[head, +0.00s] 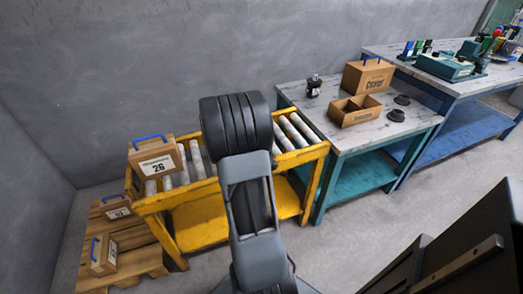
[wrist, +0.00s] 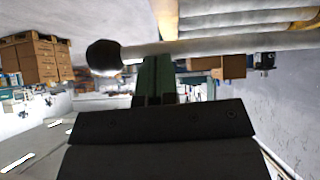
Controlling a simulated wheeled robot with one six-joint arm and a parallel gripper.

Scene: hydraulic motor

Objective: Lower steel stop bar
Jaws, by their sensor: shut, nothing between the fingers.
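A pale steel bar with a round black knob (wrist: 104,56) at its left end, which looks like the stop bar (wrist: 220,44), runs across the upper part of the wrist view. My gripper (wrist: 162,122) shows as a dark block at the bottom of that view, shut and empty. In the head view my arm covers the middle of the yellow roller cart (head: 213,187), and I cannot make out the gripper or the stop bar there.
A wooden box marked 26 (head: 157,156) sits on the cart's left end. More boxes (head: 101,254) lie on a pallet at lower left. The teal table (head: 417,118) holds a wooden crate, a tray (head: 354,118) and dark parts. A blue bench (head: 451,88) stands beyond. Floor at right is partly clear.

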